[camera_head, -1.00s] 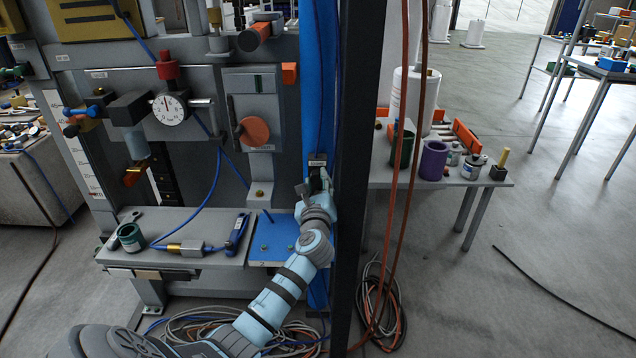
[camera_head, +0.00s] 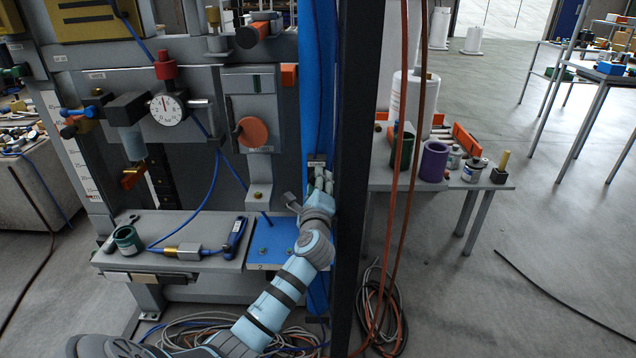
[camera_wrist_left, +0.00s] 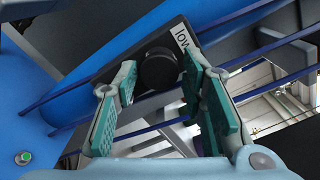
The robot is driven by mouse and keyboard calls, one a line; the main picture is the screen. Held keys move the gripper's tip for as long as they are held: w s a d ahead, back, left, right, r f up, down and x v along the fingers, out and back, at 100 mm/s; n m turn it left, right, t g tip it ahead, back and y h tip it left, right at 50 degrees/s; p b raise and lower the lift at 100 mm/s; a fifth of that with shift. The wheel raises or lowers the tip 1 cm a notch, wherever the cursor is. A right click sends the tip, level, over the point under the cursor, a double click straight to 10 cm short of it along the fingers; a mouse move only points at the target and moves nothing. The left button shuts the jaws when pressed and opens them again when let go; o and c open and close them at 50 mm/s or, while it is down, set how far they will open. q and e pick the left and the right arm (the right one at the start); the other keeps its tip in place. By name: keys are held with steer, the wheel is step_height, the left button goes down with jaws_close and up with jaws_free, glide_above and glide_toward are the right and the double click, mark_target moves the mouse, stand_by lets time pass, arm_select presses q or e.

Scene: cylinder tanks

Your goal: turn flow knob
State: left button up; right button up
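The flow knob is a round black knob (camera_wrist_left: 160,70) on a dark plate (camera_wrist_left: 130,62) with a white label (camera_wrist_left: 185,42) reading "low", partly cut off by a finger. The plate is on a blue upright. My left gripper (camera_wrist_left: 160,82) is open, with its teal-padded fingers on either side of the knob and small gaps visible. In the head view my left gripper (camera_head: 322,178) is at the blue post (camera_head: 318,110), just below a small pale label (camera_head: 316,161). It hides the knob there. My right gripper is not in view.
A black post (camera_head: 356,150) and hanging reddish hoses (camera_head: 404,190) stand just right of the gripper. A dial gauge (camera_head: 168,109) and an orange disc (camera_head: 253,131) are on the panel to the left. A blue plate (camera_head: 272,240) lies below, and coiled cables lie on the floor.

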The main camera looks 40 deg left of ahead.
arm_select(q)
steer(key=shift+s, duration=0.1)
steer(key=p+v, duration=0.2)
steer(key=v, duration=0.3)
steer(key=shift+p, duration=0.35)
